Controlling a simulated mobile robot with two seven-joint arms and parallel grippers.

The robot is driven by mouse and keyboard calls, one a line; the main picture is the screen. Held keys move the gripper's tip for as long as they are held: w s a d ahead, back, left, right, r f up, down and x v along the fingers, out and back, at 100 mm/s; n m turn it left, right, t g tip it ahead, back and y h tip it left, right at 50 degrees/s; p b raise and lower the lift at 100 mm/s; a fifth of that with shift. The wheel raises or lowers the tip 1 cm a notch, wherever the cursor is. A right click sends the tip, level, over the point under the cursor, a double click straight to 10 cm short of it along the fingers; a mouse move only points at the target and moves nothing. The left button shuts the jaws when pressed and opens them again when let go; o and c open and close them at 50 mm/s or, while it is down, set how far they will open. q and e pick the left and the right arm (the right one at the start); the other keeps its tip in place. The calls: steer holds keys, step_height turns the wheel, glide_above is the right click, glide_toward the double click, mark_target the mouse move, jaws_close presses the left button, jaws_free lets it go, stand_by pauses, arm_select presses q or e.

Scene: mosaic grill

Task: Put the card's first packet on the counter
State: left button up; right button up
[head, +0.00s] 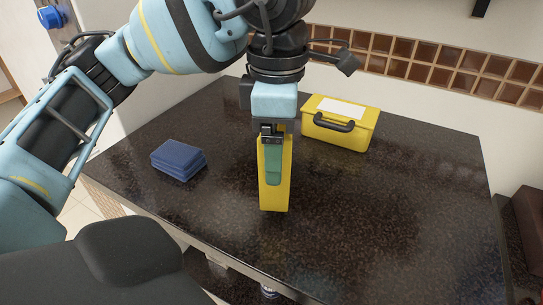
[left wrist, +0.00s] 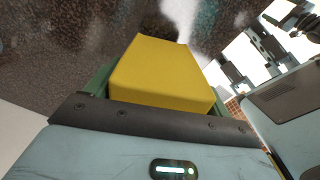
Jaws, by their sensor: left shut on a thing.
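A tall yellow packet (head: 275,199) stands upright in my left gripper (head: 273,175), over the middle of the dark counter (head: 400,210). The gripper points down and is shut on the packet. A green finger pad lies against its near face. In the left wrist view the yellow packet (left wrist: 165,70) fills the space by the fingers, with the green pads at its edges. I cannot tell whether its bottom touches the counter. No card can be made out for sure. My right gripper is not in view.
A yellow case (head: 363,136) with a dark handle and a white panel on its lid stands at the back. A folded blue cloth (head: 179,160) lies at the left. The right and front of the counter are clear. A tiled wall (head: 430,65) runs behind.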

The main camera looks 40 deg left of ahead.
arm_select(q)
steer(key=f, duration=0.1)
steer(key=a+f, duration=0.1)
steer(key=shift+f, duration=0.4)
steer(key=shift+d+f, duration=0.1)
steer(key=shift+f, duration=0.25)
steer(key=shift+f, duration=0.2)
steer(key=o, duration=1.2)
steer(key=shift+r, duration=0.1)
